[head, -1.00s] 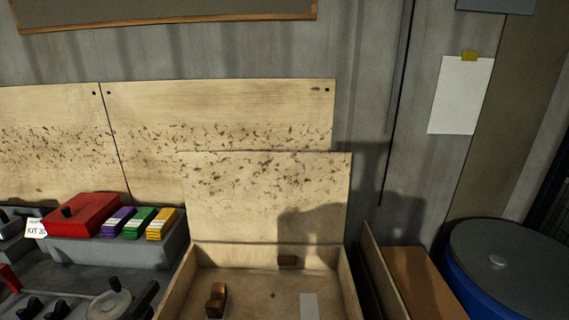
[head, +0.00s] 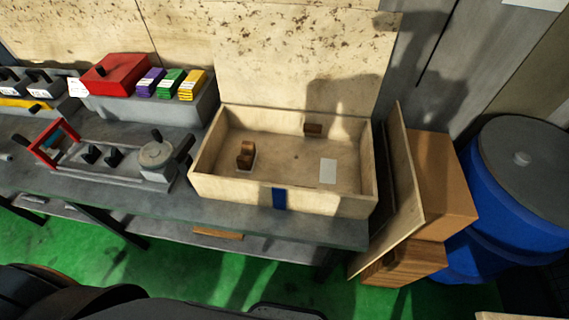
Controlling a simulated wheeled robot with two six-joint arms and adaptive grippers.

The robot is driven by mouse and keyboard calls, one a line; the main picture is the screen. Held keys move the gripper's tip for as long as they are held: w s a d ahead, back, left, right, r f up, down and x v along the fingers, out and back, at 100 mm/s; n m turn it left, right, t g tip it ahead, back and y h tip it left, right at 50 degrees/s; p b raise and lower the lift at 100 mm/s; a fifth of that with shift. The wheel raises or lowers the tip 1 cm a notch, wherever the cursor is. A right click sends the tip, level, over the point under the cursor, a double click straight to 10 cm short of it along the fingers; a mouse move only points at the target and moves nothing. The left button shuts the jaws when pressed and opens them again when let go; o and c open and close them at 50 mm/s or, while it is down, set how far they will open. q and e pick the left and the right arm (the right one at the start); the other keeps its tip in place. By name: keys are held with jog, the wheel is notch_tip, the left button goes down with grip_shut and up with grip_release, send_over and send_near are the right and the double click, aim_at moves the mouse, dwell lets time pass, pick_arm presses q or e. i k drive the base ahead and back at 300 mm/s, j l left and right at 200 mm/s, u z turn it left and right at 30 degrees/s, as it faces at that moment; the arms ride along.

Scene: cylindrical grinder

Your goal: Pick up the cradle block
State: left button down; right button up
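An open wooden box (head: 232,188) stands on the grey workbench. Inside it at the left is a small brown stepped wooden block (head: 246,153), which looks like the cradle block, upright on a pale patch. A second small brown block (head: 313,129) is at the box's back wall; whether it is fixed there I cannot tell. A pale rectangle (head: 328,171) lies on the box floor at the right. Neither of my grippers is in view.
The grinder (head: 108,157) with a round handwheel stands left of the box. A red case (head: 116,73) and coloured packs (head: 170,83) sit behind it. A leaning board (head: 402,190), cardboard box (head: 442,180) and blue drum (head: 487,240) stand at the right. Green floor is in front.

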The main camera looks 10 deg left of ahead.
aim_at(58, 141)
jog(key=u, duration=2.05)
jog(key=i+j, duration=0.15)
jog(key=j, duration=0.2)
